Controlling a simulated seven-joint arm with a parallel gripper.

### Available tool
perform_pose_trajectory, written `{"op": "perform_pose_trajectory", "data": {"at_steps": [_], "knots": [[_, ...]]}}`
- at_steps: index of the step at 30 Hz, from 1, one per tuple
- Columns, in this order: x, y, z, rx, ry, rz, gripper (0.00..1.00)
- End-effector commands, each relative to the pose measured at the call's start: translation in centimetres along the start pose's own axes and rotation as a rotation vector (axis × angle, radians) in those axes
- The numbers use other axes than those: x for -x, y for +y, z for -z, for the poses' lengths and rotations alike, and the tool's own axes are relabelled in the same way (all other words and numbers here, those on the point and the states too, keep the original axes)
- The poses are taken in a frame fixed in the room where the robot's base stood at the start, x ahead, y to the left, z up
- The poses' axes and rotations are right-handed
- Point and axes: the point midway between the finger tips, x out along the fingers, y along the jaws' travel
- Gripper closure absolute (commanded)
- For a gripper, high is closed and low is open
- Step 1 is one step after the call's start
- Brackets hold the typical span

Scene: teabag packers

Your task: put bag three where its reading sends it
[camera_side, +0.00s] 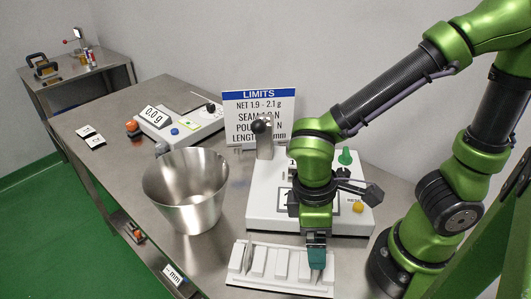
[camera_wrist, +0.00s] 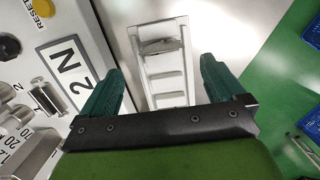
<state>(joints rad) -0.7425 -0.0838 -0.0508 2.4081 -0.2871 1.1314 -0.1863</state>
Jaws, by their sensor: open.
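A white rack (camera_side: 235,287) with several compartments stands at the front of the table. Pale bags (camera_side: 259,262) sit in it, one at the left end standing taller and tilted. I cannot read any number on them, so I cannot tell which is bag three. My gripper (camera_side: 317,257) points down at the rack's right end and hides part of it.
A metal bucket (camera_side: 186,195) stands left of the rack. A scale (camera_side: 180,126) reading 0.0 g and a LIMITS sign (camera_side: 258,110) stand behind. A white tester (camera_side: 265,205) with a yellow RESET button (camera_wrist: 43,8) is behind my gripper.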

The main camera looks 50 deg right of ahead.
Motion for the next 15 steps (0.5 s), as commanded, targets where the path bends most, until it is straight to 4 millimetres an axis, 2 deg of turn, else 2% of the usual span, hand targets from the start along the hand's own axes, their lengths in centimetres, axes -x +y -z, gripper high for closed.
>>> {"op": "perform_pose_trajectory", "data": {"at_steps": [3,10,13,15], "knots": [[2.1,0.0,0.1,0.0,0.005,0.0,0.04],[4.2,0.3,0.1,-0.022,0.019,0.009,0.04],[5.3,1.7,0.3,-0.118,0.101,0.048,0.04],[6.5,3.4,0.4,-0.235,0.2,0.088,0.04]]}}
